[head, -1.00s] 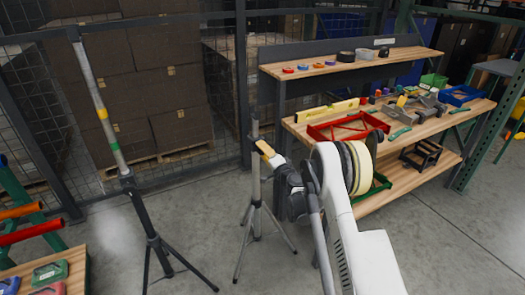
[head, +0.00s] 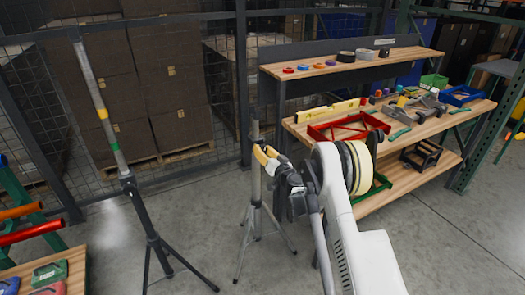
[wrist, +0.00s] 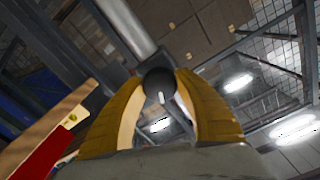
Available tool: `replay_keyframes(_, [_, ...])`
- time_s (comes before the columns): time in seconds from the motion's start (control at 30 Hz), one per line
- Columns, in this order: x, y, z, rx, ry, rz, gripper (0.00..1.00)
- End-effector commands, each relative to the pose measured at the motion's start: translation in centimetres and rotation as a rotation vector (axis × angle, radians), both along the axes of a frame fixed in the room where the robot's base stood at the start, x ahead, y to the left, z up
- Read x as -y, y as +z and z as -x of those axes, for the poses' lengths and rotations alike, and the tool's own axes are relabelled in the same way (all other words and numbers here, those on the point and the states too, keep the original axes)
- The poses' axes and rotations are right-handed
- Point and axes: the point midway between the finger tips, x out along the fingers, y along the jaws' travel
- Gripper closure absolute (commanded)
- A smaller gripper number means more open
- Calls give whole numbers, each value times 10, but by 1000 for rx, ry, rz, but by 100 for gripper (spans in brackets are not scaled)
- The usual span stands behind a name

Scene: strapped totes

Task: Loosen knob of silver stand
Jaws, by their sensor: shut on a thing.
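The silver stand (head: 256,188) is a slim tripod with an upright pole, standing on the floor left of the workbench. Its dark round knob (wrist: 159,84) shows close up in the wrist view, below a collar with a silver tube (wrist: 124,27) rising from it. My gripper (head: 262,156) has yellow finger pads and reaches the stand's pole from the right. In the wrist view the pads lie on both sides of the knob and are shut on it. In the head view the fingers hide the knob.
A darker tripod (head: 151,239) with a banded pole stands to the left. The workbench (head: 400,148) at right carries a red frame, a yellow level and tools. A mesh fence (head: 220,110) stands behind. Open floor (head: 205,205) lies between the tripods.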

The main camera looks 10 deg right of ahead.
Motion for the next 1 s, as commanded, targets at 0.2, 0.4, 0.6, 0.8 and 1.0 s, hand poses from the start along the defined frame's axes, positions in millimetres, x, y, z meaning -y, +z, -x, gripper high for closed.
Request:
replay_keyframes(0.2, [1,1,-1,18,-1,70,93])
replay_keyframes(0.4, [0,1,-1,25,-1,96,93])
replay_keyframes(0.6, [0,1,-1,26,-1,99,93])
replay_keyframes(0.8, [0,1,-1,25,-1,98,54])
replay_keyframes(1.0, [0,1,0,25,-1,98,40])
